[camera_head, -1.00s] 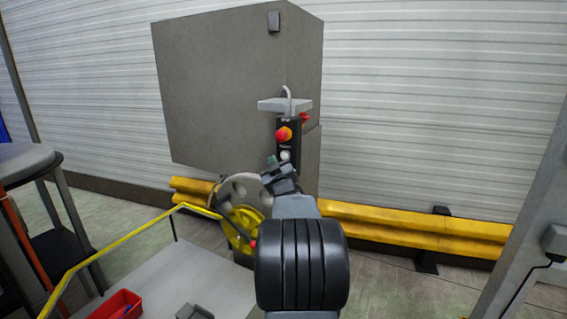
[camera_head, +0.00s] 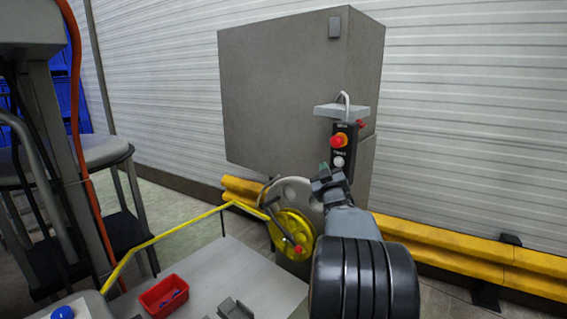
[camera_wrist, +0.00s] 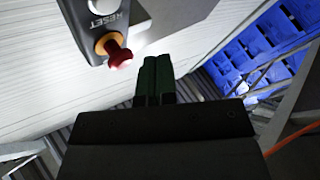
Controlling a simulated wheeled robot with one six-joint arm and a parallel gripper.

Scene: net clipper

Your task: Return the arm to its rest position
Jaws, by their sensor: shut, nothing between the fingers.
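My gripper (camera_head: 328,180) is raised in front of the control box (camera_head: 343,146) in the head view. The box carries a red emergency knob on an orange-yellow base (camera_head: 338,141) and a white button (camera_head: 338,162). In the wrist view my gripper (camera_wrist: 155,66) points forward with its dark green fingers together and nothing between them. The red knob (camera_wrist: 119,54) and the RESET button (camera_wrist: 103,5) show to the upper left of the fingers, apart from them.
A grey cabinet (camera_head: 280,95) stands behind. A yellow handwheel (camera_head: 291,233) sits below left. A yellow rail (camera_head: 170,237) and a grey table with a red bin (camera_head: 160,300) are at lower left. A yellow barrier (camera_head: 450,249) runs along the wall. Blue crates (camera_wrist: 247,48) show in the wrist view.

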